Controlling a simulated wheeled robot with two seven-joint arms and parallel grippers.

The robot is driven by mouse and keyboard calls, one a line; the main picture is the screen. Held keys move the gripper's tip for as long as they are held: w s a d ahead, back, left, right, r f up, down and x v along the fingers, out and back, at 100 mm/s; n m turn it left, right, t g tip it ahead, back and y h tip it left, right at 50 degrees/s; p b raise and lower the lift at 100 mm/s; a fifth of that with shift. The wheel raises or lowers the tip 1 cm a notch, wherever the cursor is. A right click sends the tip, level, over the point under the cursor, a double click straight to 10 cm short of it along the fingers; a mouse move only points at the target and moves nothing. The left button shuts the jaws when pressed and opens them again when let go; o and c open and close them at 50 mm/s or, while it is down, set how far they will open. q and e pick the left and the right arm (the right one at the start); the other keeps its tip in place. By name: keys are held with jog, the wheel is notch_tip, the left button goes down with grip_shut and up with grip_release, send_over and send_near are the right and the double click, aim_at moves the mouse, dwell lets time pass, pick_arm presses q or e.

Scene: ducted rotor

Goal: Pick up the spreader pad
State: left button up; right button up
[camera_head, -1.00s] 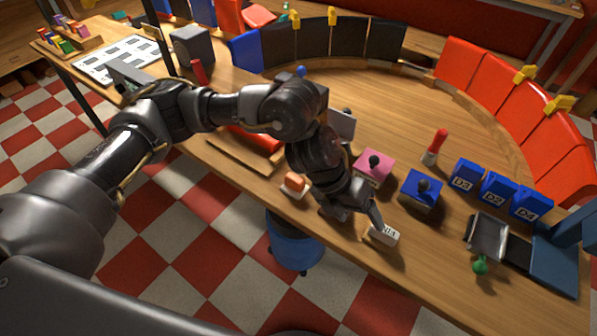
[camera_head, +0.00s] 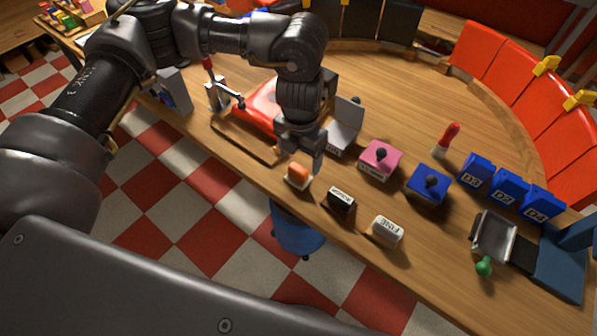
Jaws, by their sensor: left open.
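A small orange-topped pad with a pale base (camera_head: 298,175), which looks like the spreader pad, lies near the table's front edge. My left gripper (camera_head: 303,160) is open and points down just behind and above this pad, with its fingers apart and nothing visible between them. I cannot tell whether a finger touches the pad. A black block with a white label (camera_head: 340,201) and a white block marked FINE (camera_head: 386,231) lie to the right along the same edge. My right gripper is not in view.
A pink block with a knob (camera_head: 380,158) and a blue block with a knob (camera_head: 429,184) stand behind to the right. Blue labelled boxes (camera_head: 509,186) and a metal tray (camera_head: 494,236) are farther right. A red piece (camera_head: 262,108) lies left of the gripper.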

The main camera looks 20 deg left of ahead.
aim_at(299, 168)
pick_arm(q)
jog(key=shift+f, duration=0.3)
jog(key=shift+s+f+p, duration=0.1)
jog(key=shift+f+p, duration=0.2)
jog(key=shift+f, duration=0.2)
notch_tip(299, 168, down, 4)
jog(key=shift+a+f+p, duration=0.1)
jog(key=shift+a+p, duration=0.05)
jog(key=shift+p, duration=0.3)
jog(key=shift+c, duration=0.2)
jog(key=c, duration=1.1)
